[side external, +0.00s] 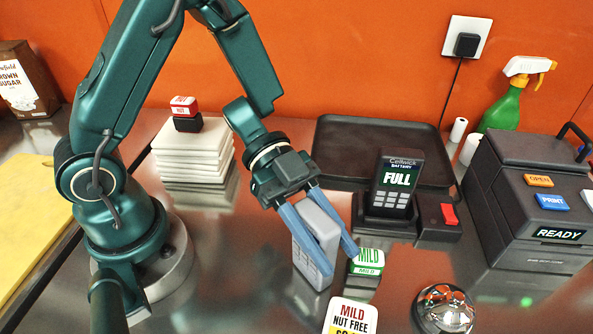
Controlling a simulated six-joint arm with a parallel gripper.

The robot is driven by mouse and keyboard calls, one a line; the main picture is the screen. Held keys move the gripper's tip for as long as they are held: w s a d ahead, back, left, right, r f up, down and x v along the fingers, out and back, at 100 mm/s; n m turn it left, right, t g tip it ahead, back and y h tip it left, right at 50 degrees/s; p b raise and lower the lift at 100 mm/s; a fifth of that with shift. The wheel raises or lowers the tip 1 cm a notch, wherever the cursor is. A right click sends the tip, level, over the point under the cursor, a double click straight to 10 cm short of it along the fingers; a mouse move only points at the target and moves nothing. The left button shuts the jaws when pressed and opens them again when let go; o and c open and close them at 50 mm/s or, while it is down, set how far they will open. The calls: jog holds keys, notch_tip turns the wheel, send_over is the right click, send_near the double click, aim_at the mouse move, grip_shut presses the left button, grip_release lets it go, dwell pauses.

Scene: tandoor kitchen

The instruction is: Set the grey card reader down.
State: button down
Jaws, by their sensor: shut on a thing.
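A grey card reader (317,236) stands nearly upright between the two blue fingers of my gripper (324,262), in the middle of the side external view. My gripper points down and is shut on the card reader. The fingers cover part of its sides. The card reader's lower end is at or close to the steel counter (235,280); I cannot tell whether it touches. A dark card reader (398,184) with a screen reading FULL stands in a black cradle at the right.
A green-labelled MILD stamp (367,262) stands close right of my gripper. A MILD NUT FREE card (350,318) and a chrome bell (444,308) are in front. A READY printer (535,200), a black tray (345,140) and stacked white boxes (190,150) stand around. The counter left of the gripper is clear.

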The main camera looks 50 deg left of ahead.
jog(key=shift+f, duration=0.1)
jog(key=c, duration=0.5)
grip_release()
